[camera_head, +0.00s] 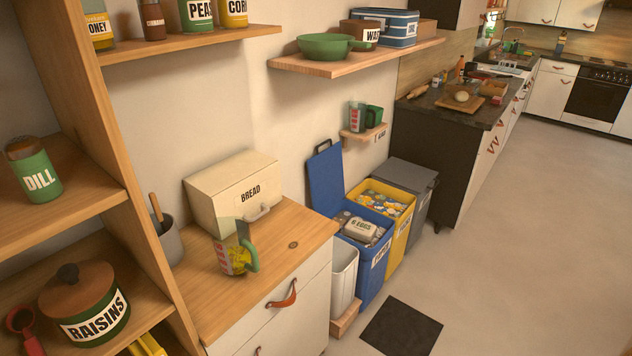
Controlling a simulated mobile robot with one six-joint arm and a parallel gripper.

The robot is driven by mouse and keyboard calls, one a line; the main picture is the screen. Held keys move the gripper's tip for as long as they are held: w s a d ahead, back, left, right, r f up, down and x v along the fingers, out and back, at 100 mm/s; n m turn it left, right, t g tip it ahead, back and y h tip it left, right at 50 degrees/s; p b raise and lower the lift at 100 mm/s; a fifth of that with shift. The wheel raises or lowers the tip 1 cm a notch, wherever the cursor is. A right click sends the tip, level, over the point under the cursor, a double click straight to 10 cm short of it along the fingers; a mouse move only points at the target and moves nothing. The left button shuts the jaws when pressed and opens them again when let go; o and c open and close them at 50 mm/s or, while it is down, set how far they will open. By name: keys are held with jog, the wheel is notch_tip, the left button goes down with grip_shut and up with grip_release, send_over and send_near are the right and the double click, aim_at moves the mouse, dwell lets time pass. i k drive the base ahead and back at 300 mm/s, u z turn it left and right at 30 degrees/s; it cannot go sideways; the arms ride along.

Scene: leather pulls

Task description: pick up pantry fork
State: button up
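I cannot make out a fork in the head view. A grey pot (169,243) stands at the left end of the wooden-topped cabinet (297,244), and a brown handle (156,207) sticks up out of it. What the handle belongs to is hidden inside the pot. A red utensil (24,322), perhaps a scoop, is on the lower left shelf, cut off by the frame's edge. The cabinet's drawer with a leather pull (283,295) is shut, so its inside is hidden. My gripper is not in view.
On the cabinet stand a cream bread box (225,190) and a measuring jug (235,258) with yellow contents. A raisins pot (86,305) is on the left shelf. Recycling bins (365,250) stand right of the cabinet. A dark mat (401,326) lies on open floor.

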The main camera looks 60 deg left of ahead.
aim_at(155, 205)
jog(key=i, duration=1.1)
jog(key=u, duration=1.1)
jog(key=k, duration=0.15)
jog(key=u, duration=2.6)
jog(key=i, duration=0.9)
jog(key=u, duration=0.3)
jog(key=k, duration=0.55)
jog(key=z, duration=0.25)
